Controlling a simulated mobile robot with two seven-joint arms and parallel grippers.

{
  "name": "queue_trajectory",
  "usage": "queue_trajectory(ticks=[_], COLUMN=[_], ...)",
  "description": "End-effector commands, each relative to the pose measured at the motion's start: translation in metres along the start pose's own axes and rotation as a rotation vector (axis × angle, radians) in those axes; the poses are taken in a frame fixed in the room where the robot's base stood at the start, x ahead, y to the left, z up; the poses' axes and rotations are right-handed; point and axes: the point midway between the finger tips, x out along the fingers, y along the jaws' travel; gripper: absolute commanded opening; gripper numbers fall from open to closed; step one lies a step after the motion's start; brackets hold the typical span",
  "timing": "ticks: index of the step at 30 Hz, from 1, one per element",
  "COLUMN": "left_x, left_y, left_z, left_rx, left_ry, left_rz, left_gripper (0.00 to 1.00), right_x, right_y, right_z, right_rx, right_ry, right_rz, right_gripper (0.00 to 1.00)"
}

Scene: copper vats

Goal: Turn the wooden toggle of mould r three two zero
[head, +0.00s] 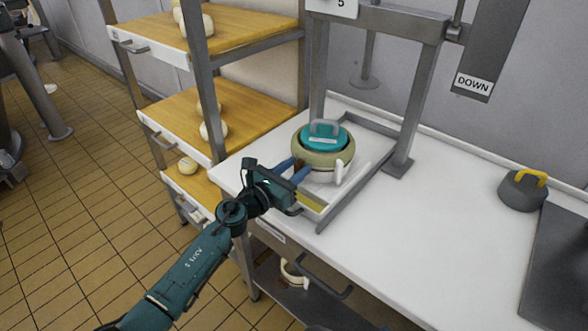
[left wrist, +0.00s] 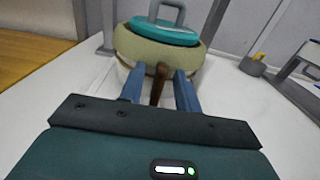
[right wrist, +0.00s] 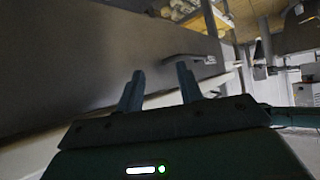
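The mould (head: 336,157) is a round beige-green ring with a teal lid (head: 322,138) and grey handle. It stands on the framed tray under the press, and its label cannot be read. In the left wrist view the mould (left wrist: 157,48) fills the top middle, with its brown wooden toggle (left wrist: 158,86) hanging at the near side. My left gripper (head: 294,169) is at the mould's near left side. Its blue fingers (left wrist: 159,88) stand either side of the toggle, apart, with a gap showing. My right gripper (right wrist: 159,82) is open and empty, beside a grey surface.
A metal frame (head: 387,145) surrounds the mould's tray. A rack (head: 205,80) with cheeses on wooden shelves stands at left. A grey weight with a yellow handle (head: 523,190) sits on the white counter (head: 430,220) at right. The counter's middle is clear.

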Motion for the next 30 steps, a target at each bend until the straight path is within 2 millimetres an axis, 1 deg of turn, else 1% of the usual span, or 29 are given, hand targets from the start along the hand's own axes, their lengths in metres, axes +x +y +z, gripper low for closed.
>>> queue_trajectory(ticks=[1,2,12,23,30], left_x=[-0.0002,-0.0003,-0.0005,-0.0006,-0.0009], left_y=[0.0001,0.0001,0.0001,0.0003,0.0021], left_z=[-0.0002,-0.0002,-0.0004,-0.0004,-0.0007], left_rx=[0.0,0.0,0.0,-0.016,-0.121], left_ry=[0.0,0.0,0.001,0.001,0.002], left_rz=[0.0,0.0,0.0,0.0,0.0], left_gripper=[0.31,0.29,0.01,0.0,0.0], right_x=[-0.0001,-0.0001,-0.0009,-0.0036,-0.0046], right_y=[-0.0003,-0.0003,0.0004,0.0006,0.002], right_z=[-0.0002,-0.0001,0.0013,0.0061,0.0044], right_rx=[-0.001,-0.001,-0.005,-0.002,-0.002], right_ry=[0.0,0.0,-0.002,-0.014,-0.014], right_rz=[-0.001,-0.001,-0.001,0.0,0.003], right_gripper=[0.36,0.36,0.36,0.36,0.36])
